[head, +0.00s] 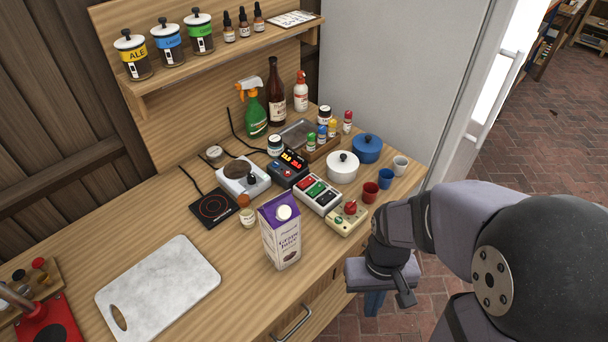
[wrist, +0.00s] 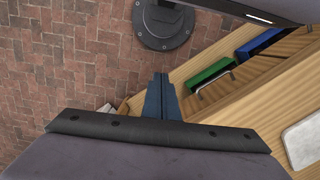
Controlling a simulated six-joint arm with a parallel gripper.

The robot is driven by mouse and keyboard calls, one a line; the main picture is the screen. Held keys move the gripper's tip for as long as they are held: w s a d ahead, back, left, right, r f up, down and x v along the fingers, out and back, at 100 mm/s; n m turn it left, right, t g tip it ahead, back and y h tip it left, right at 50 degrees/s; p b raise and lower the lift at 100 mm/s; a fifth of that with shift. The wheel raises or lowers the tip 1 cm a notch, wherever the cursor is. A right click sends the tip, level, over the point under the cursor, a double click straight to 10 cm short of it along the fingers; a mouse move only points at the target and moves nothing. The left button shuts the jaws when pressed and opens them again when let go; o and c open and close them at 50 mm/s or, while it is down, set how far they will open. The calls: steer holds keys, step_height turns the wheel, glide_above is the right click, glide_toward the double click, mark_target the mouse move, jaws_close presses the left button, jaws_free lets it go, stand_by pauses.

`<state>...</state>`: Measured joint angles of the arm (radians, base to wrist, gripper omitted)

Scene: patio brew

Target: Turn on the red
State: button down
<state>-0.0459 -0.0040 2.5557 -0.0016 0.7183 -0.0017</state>
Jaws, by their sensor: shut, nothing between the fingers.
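A white switch box (head: 318,194) stands on the wooden counter. It carries a row of coloured rockers, with red (head: 306,182), green and dark ones visible; I cannot tell which way the red one is set. In front of it is a beige box (head: 338,224) with a red knob (head: 350,207). My gripper (head: 375,303) hangs beyond the counter's front edge, to the right of and below both boxes in the head view, touching neither. Its blue fingers are together and empty in the wrist view (wrist: 159,92), which shows neither box.
A purple and white juice carton (head: 281,232) stands just left of the boxes. A marble board (head: 160,285) lies at left. Brick floor lies under my gripper.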

steer(key=w+a+r, duration=0.1)
steer(key=w+a, duration=0.1)
steer(key=w, duration=0.6)
steer(key=w+a+r+n+t+p, duration=0.1)
steer(key=w+a, duration=0.2)
steer(key=w, duration=0.6)
steer(key=w+a+r+t+y, duration=0.1)
steer(key=w+a+r, duration=0.1)
steer(key=w, duration=0.6)
steer(key=shift+w+a+p, duration=0.15)
steer(key=shift+w+p, duration=0.2)
steer(key=shift+w, duration=0.05)
steer(key=w+a+r+n+y, duration=0.1)
steer(key=w+a+r+n, duration=0.1)
steer(key=r, duration=0.4)
steer(key=w+a+r+n+t, duration=0.1)
steer(key=w+a+r+n, duration=0.1)
steer(key=w+r+n, duration=0.3)
steer(key=shift+w+r+y, duration=0.25)
steer(key=shift+r+y, duration=0.15)
steer(key=shift+r, duration=0.05)
steer(key=shift+a+n, duration=0.1)
steer(key=shift+n, duration=0.2)
steer(key=shift+f, duration=0.1)
